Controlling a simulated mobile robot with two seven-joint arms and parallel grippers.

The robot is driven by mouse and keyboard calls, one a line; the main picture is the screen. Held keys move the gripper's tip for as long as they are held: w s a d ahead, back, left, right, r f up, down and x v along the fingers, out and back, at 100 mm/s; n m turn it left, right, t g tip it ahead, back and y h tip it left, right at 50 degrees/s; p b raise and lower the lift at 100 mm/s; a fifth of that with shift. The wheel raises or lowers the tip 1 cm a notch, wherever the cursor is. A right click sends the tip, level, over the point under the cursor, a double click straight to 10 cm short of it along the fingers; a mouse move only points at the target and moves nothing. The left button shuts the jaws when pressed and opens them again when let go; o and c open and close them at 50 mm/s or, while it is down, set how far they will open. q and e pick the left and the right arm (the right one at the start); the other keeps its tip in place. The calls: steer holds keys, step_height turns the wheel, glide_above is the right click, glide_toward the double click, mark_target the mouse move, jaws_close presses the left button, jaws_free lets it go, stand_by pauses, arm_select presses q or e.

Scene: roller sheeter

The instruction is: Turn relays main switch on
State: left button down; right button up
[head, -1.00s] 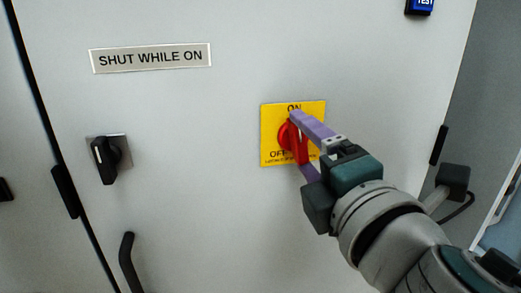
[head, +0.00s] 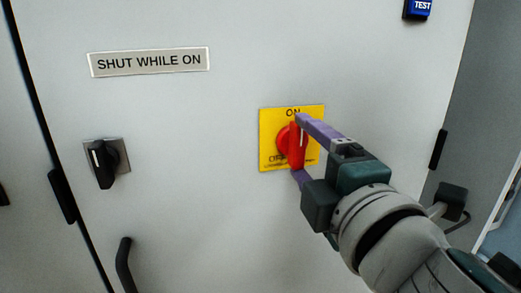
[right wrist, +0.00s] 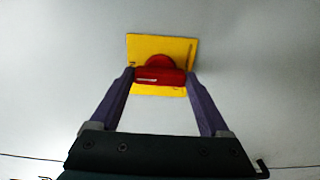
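The main switch is a red rotary handle (head: 297,146) on a yellow plate (head: 268,135) on the grey cabinet door. "ON" is at the plate's top; the "OFF" lettering lower left is partly covered. The handle stands almost upright in the head view, its white mark toward the upper end. My right gripper (head: 299,147) has one purple finger at the handle's upper end and one at its lower end. In the right wrist view, the fingers (right wrist: 160,75) sit at both ends of the red handle (right wrist: 165,77) with no clear gap. My left gripper is out of view.
A black rotary latch (head: 103,164) and a black pull handle (head: 124,266) are on the left of the door. A "SHUT WHILE ON" label (head: 150,62) is above the latch. A blue TEST piece (head: 417,9) is at upper right. The door around the switch is clear.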

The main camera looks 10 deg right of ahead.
steer(key=o, duration=0.3)
steer(key=s+b, duration=0.2)
steer(key=s, duration=0.8)
steer(key=shift+d, duration=0.15)
stand_by(0.4)
